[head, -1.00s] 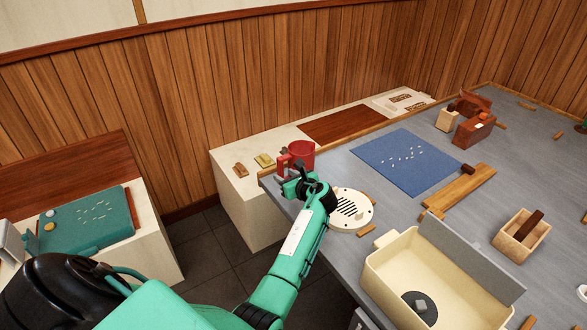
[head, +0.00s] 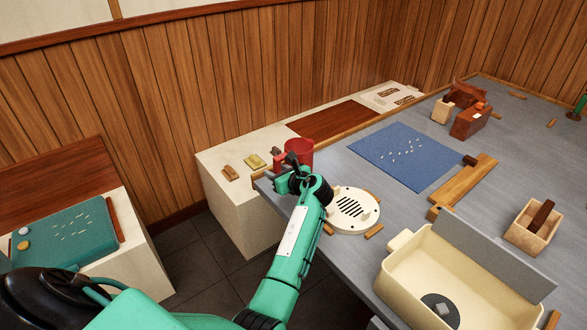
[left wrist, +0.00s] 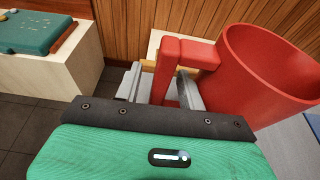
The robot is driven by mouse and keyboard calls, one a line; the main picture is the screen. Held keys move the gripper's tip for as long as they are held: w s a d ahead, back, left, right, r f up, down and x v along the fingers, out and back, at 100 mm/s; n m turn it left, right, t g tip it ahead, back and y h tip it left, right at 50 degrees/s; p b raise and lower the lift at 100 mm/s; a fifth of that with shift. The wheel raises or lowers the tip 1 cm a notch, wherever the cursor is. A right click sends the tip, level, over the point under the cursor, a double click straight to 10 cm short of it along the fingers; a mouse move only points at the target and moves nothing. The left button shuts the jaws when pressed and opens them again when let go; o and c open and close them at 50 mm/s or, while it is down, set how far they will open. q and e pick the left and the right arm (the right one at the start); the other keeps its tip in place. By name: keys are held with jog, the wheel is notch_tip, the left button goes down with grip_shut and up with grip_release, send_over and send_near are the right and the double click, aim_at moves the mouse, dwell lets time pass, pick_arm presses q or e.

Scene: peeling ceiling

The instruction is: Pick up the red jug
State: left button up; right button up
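The red jug (head: 300,151) stands upright at the near left corner of the grey table, in the head view. Its wide body (left wrist: 262,72) and squared handle (left wrist: 168,72) fill the upper right of the left wrist view. My left gripper (head: 292,175) is at the jug's handle side. In the left wrist view its two fingers (left wrist: 162,85) stand on either side of the handle's upright bar, with a narrow gap on the left. They look open around it. The far side of the handle is hidden. My right gripper is not in view.
A white slotted disc (head: 353,210) lies close to my left arm, with a cream bin (head: 398,268) nearer. A blue mat (head: 400,155) and a wooden plank (head: 468,184) lie to the right. A white cabinet (head: 232,195) stands beyond the table's left edge.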

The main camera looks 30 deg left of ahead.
pick_arm(q)
grip_shut()
dwell(1.3)
